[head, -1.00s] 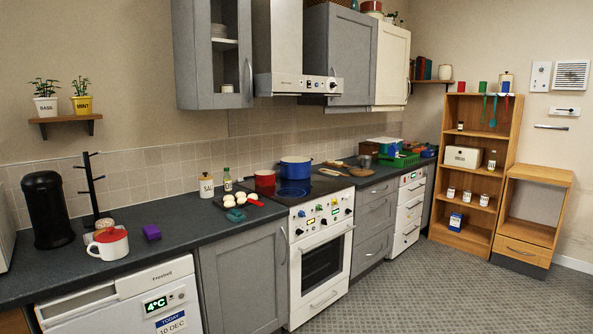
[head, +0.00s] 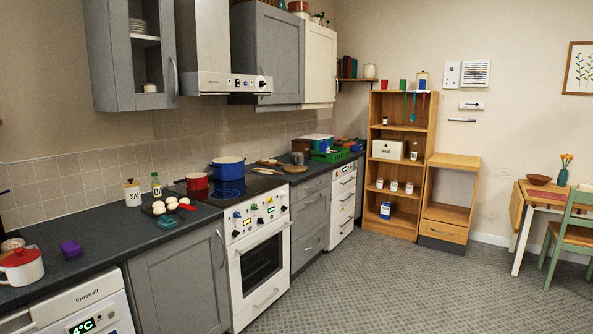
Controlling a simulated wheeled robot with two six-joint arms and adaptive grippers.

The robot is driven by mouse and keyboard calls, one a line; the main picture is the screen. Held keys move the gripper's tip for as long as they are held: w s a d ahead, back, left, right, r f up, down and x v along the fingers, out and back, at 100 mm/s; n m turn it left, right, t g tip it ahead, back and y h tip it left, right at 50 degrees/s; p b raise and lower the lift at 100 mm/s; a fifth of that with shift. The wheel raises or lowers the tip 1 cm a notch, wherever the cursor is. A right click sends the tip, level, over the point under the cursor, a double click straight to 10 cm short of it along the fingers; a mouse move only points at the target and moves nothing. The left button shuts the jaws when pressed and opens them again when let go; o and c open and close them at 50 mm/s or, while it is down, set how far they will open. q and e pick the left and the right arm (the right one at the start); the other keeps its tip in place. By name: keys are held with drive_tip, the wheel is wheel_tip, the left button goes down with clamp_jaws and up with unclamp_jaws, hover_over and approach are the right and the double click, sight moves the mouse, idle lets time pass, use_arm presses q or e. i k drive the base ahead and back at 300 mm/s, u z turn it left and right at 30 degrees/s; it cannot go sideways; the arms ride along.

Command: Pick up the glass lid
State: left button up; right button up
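I cannot make out a glass lid for certain in the head view. A blue pot (head: 228,171) and a smaller red pot (head: 197,185) stand on the black hob (head: 252,187) of the white cooker. A blue ring shows on the hob in front of the blue pot. Neither of my grippers is in view.
The dark worktop (head: 95,229) holds a red-lidded white mug (head: 21,267), a purple block (head: 71,249), a salt jar (head: 132,193) and a tray with pale round items (head: 172,206). A wooden shelf unit (head: 399,137) and table (head: 522,222) stand right. The floor (head: 370,285) is clear.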

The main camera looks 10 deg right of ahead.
sight(295, 166)
drive_tip(key=z, duration=0.4)
drive_tip(key=k, duration=0.45)
drive_tip(key=z, duration=1.05)
drive_tip(key=i, duration=4.7)
drive_tip(key=u, duration=0.6)
drive_tip(key=i, duration=1.15)
drive_tip(key=u, duration=1.35)
drive_tip(key=i, duration=0.85)
drive_tip(key=u, duration=0.95)
